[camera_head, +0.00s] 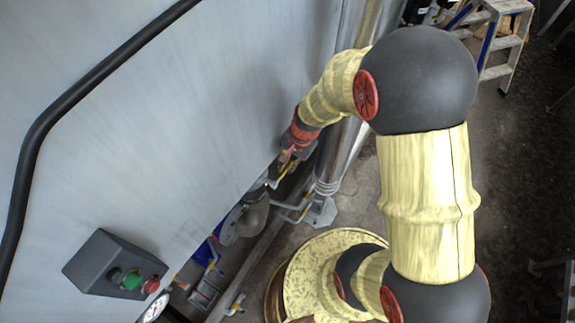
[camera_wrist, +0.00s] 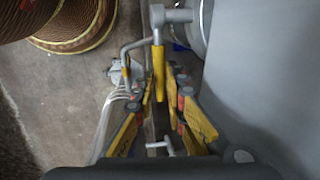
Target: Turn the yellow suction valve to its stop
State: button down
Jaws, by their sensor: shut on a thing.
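The yellow-sleeved valve handle (camera_wrist: 158,62) hangs from a grey pipe fitting (camera_wrist: 172,16) at the top centre of the wrist view. My gripper (camera_wrist: 159,88) has its yellow-and-black fingers closed around the lower part of this handle, one on each side. In the head view my gripper (camera_head: 288,159) reaches down between the pale tank wall and a shiny vertical pipe. The handle is small and mostly hidden by the gripper there, so its angle is hard to read.
The pale tank wall (camera_head: 150,140) stands close on the left. The shiny pipe (camera_head: 345,150) is close on the right. A grey button box (camera_head: 113,265) and a gauge (camera_head: 155,308) are at lower left. A stepladder (camera_head: 505,40) stands at upper right.

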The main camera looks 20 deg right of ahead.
aim_at(288, 168)
jog(key=shift+d+f+g+y, duration=0.1)
jog(key=shift+f+g+y, duration=0.5)
jog(key=shift+f+y, duration=0.25)
jog(key=shift+r, duration=0.1)
jog(key=c, duration=1.9)
grip_release()
jog(key=shift+o, duration=0.4)
jog(key=shift+r, duration=0.1)
notch_tip(288, 168, up, 10)
jog(key=shift+c, duration=0.3)
